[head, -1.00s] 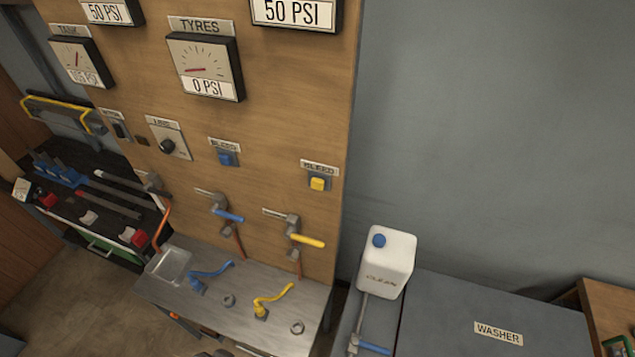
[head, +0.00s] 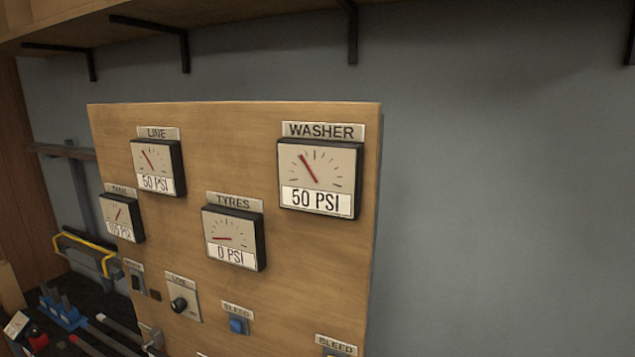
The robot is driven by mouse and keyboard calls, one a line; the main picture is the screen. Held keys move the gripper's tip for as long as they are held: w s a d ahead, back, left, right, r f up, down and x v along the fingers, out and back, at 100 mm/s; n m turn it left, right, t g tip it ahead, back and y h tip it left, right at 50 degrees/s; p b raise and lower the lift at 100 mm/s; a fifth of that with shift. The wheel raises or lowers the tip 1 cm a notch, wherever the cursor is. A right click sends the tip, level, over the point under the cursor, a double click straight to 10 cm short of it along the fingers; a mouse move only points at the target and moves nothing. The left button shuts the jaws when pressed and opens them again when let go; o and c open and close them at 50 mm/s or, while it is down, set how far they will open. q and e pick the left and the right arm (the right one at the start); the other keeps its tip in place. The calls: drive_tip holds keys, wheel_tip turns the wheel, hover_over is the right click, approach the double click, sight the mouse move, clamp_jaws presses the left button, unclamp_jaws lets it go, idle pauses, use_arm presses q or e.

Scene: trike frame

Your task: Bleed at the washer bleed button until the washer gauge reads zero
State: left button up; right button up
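The washer gauge (head: 319,178) hangs at the upper right of the wooden panel (head: 230,120) and reads 50 PSI. A yellow bleed button (head: 335,353) shows only its top at the bottom edge of the head view, under a BLEED label (head: 337,344). A blue bleed button (head: 238,325) sits to its left, below the tyres gauge (head: 234,237), which reads 0 PSI. Neither of my grippers shows in the head view.
The line gauge (head: 157,167) reads 50 PSI; the tank gauge (head: 121,217) is at the far left. A line knob (head: 180,304) sits lower on the panel. A shelf on black brackets (head: 351,35) runs above. The wall right of the panel is bare.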

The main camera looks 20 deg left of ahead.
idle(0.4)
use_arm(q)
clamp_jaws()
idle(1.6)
